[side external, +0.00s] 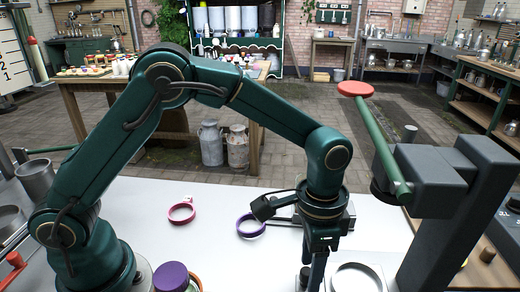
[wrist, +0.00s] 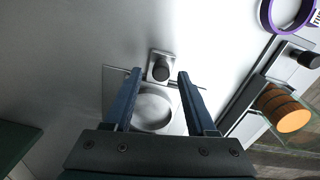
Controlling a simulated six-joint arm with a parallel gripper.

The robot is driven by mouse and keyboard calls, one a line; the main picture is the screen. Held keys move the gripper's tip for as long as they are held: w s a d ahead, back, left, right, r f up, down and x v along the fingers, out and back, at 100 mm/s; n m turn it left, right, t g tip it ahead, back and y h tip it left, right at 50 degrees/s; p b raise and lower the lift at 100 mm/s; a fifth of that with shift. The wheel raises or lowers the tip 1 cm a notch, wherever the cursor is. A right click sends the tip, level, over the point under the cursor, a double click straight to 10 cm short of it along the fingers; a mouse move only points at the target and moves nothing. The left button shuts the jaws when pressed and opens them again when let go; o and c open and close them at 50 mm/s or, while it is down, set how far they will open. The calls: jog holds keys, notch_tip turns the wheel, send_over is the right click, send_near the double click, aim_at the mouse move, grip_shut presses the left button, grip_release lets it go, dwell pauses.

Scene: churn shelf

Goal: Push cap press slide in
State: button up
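The cap press (side external: 450,190) stands at the right of the side view, with its green lever (side external: 378,140) raised and a red knob (side external: 355,89) at the lever's end. A flat metal slide with a round seat (side external: 357,279) lies low in front of the press. In the wrist view, the round seat (wrist: 152,110) shows between my fingers, and a small plate with a dark knob (wrist: 161,72) sits at its far edge. My gripper (wrist: 159,77) is open and empty, with fingertips either side of the knob. In the side view, my gripper (side external: 316,273) points down; its fingertips are cut off.
A pink ring (side external: 181,212) and a purple ring (side external: 250,225) lie on the white table (side external: 130,195). A purple-capped container (side external: 171,277) stands near my base. An orange ridged piece (wrist: 287,108) sits right in the wrist view. The table's left-middle is clear.

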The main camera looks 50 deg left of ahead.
jog(key=shift+r, duration=0.1)
jog(key=shift+a+r, duration=0.1)
jog(key=shift+r, duration=2.4)
jog(key=shift+w+a+r, duration=0.15)
jog(key=shift+w+r, duration=0.05)
jog(key=s+a+r+n+t, duration=0.3)
jog(key=a+r+t, duration=0.1)
jog(key=a+r, duration=0.5)
jog(key=s+a+f+n+t, duration=0.1)
jog(key=s+a+n, duration=0.3)
jog(key=s, duration=0.5)
jog(key=shift+s+a+f+t, duration=0.25)
jog(key=shift+s+f+t, duration=0.15)
jog(key=shift+f, duration=0.45)
